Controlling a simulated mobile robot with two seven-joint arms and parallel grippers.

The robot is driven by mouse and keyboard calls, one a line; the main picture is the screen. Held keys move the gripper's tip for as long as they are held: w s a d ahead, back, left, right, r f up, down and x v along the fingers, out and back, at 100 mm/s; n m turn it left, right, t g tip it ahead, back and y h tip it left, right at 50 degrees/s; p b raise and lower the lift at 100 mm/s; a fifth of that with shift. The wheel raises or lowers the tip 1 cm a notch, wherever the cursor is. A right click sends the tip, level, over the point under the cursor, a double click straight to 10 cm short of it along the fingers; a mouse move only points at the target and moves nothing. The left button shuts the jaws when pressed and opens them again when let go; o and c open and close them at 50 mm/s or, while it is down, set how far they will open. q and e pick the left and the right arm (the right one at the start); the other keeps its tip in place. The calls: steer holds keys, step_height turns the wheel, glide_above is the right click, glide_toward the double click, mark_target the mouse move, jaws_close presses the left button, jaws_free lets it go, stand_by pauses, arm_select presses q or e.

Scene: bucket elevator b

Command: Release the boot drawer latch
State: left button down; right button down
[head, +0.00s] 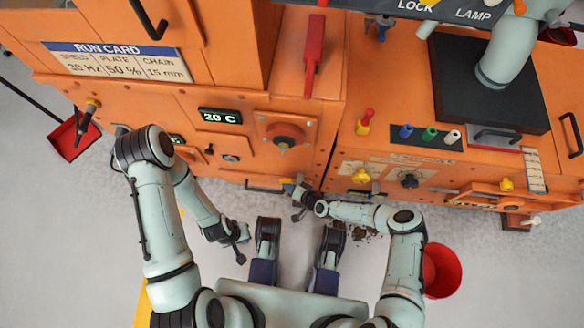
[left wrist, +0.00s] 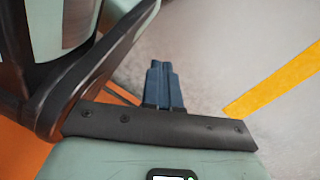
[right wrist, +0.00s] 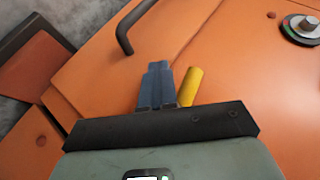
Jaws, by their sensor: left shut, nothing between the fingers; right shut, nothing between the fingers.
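A short yellow handle (right wrist: 190,86), which looks like the boot drawer latch, stands out from an orange panel in the right wrist view. My right gripper (right wrist: 158,66) is shut and empty, with its blue fingers close beside the left of the yellow handle; whether they touch is unclear. In the head view, the right gripper (head: 288,187) is low at the machine's front, beside a black bar handle (head: 264,188). This bar also shows in the right wrist view (right wrist: 127,28). My left gripper (left wrist: 160,66) is shut and empty above the grey floor.
A red knob (head: 284,134) and a 20 C display (head: 219,116) sit above on the orange front. A red bucket (head: 441,271) stands on the floor at right. Dark spilled bits (head: 362,234) lie near the right arm. Floor is clear around the left gripper.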

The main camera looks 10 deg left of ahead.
arm_select(q)
steer(key=shift+w+d+r+t+p, duration=0.15)
steer(key=shift+w+r+p, duration=0.1)
steer(key=shift+w, duration=0.3)
steer(key=shift+w+d+r+t+p, duration=0.15)
steer(key=shift+w+r, duration=0.1)
steer(key=shift+w, duration=0.25)
arm_select(e)
steer(key=shift+a+r, duration=0.2)
